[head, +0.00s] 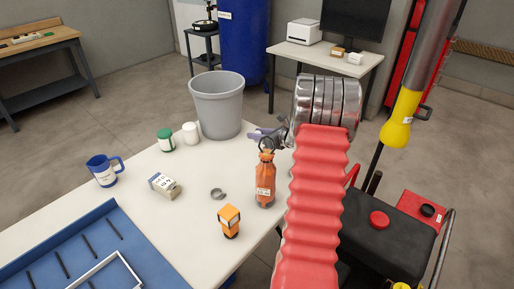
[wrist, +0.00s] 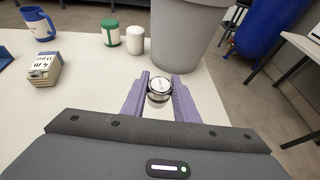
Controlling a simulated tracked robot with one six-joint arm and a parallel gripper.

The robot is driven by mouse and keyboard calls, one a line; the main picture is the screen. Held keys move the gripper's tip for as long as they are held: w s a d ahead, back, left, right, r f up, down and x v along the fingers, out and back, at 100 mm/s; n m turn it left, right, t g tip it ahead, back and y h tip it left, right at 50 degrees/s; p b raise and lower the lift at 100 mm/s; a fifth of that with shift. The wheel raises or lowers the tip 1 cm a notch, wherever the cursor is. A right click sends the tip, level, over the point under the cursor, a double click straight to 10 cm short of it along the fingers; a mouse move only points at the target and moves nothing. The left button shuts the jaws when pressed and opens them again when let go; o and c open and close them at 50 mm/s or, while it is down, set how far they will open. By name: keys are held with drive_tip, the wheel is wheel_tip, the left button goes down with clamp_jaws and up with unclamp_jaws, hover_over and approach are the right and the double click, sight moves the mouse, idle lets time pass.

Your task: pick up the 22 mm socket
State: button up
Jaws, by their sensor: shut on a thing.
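A short silver socket (wrist: 158,92) sits between the purple fingertips of my gripper (wrist: 158,97) in the wrist view. The fingers are shut on its sides. Its round top faces the camera, and the marking on it is too small to read. In the head view the purple fingers of my gripper (head: 262,134) show beyond the orange bottle, near the right edge of the white table (head: 190,230). I cannot make out the socket clearly there, as my red arm sleeve and the bottle top crowd that spot. How far it is above the table is hard to tell.
A grey bin (head: 217,105) stands just beyond my gripper.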

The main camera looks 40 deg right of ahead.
wheel_tip(320, 180, up, 13)
drive_tip(key=shift+f, duration=0.15)
idle(0.7)
